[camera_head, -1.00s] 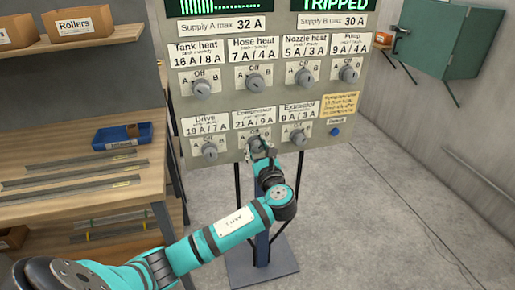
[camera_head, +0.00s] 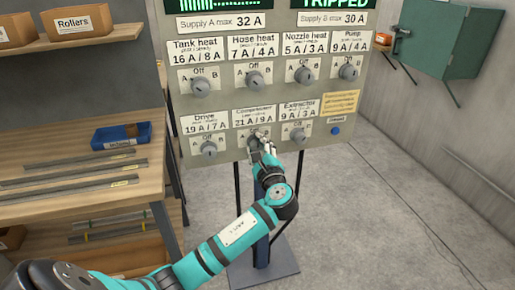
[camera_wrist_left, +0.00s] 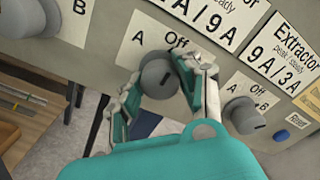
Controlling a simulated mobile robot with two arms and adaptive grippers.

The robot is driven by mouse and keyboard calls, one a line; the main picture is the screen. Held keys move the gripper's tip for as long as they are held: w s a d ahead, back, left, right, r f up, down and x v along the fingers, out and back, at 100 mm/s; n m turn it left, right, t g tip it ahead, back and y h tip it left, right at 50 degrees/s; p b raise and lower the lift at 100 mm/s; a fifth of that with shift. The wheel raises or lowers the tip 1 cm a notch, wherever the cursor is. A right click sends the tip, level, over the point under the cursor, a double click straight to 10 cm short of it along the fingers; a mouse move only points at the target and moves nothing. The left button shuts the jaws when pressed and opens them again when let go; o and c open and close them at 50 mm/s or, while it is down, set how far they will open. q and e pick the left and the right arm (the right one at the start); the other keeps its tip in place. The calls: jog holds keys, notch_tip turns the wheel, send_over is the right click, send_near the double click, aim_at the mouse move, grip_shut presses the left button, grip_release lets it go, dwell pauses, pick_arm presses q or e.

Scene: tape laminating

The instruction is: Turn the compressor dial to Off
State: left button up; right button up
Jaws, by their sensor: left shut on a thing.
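The compressor dial (camera_wrist_left: 157,78) is a grey round knob in the bottom row of the panel, under the Compressor label (camera_head: 254,117). My left gripper (camera_head: 262,143) reaches it from below in the head view and mostly covers it there. In the left wrist view the gripper (camera_wrist_left: 160,88) has one finger on each side of the knob and is shut on it. The Off mark (camera_wrist_left: 177,41) shows above the knob and the A mark to its left. The fingers partly hide the knob, and I cannot tell its exact setting. My right gripper is not in view.
The Drive dial (camera_head: 209,149) and the Extractor dial (camera_head: 297,134) flank it closely. A blue button (camera_head: 336,131) is at the right. The upper-right display (camera_head: 333,4) reads TRIPPED. A wooden bench (camera_head: 60,205) stands at left; the floor at right is mostly clear.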

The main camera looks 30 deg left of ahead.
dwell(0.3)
pick_arm(q)
jog(key=o, duration=1.2)
jog(key=shift+c, duration=0.2)
jog(key=shift+d, duration=0.1)
jog(key=v, duration=1.2)
